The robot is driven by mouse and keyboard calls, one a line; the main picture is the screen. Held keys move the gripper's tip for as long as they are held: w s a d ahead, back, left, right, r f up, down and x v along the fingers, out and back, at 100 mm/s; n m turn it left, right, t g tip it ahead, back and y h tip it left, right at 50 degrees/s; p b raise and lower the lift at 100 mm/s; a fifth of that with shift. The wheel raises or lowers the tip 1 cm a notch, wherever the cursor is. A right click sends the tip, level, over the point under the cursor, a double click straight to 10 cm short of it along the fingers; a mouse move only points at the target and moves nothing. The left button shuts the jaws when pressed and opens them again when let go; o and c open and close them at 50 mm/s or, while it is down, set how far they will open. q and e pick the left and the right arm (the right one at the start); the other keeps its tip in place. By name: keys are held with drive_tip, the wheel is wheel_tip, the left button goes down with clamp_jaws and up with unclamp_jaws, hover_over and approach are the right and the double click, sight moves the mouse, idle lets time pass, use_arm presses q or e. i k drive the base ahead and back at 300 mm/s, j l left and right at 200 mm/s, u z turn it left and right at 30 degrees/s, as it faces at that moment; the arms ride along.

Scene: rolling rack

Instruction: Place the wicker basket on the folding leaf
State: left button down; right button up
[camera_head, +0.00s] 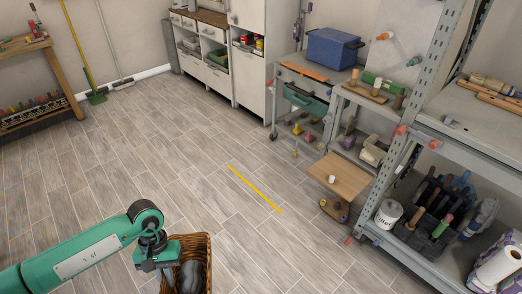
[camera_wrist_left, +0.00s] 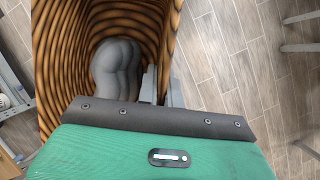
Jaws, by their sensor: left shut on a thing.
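The wicker basket (camera_head: 205,246) is brown and woven, at the bottom of the head view, with a grey rounded thing (camera_head: 191,276) inside. My left gripper (camera_head: 168,270) is shut on the basket's left side. In the left wrist view the basket (camera_wrist_left: 60,45) fills the upper left, with the grey thing (camera_wrist_left: 117,68) in it. The folding leaf (camera_head: 345,172) looks to be the light wooden board jutting from the rack, right of and beyond the basket. A small white object (camera_head: 332,179) shows on the leaf. My right gripper is not in view.
The rolling rack (camera_head: 292,66) carries a blue box (camera_head: 333,48) on top. A grey metal shelf (camera_head: 460,150) with tools and paper rolls stands on the right. A yellow strip (camera_head: 255,189) lies on the open wooden floor between the basket and the leaf.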

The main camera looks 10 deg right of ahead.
sight(340, 174)
drive_tip(key=l+z, duration=0.25)
drive_tip(key=l, duration=0.15)
drive_tip(key=i+l+z, duration=0.25)
drive_tip(key=l+z, duration=0.25)
drive_tip(key=l, duration=0.2)
drive_tip(key=i+l+z, duration=0.25)
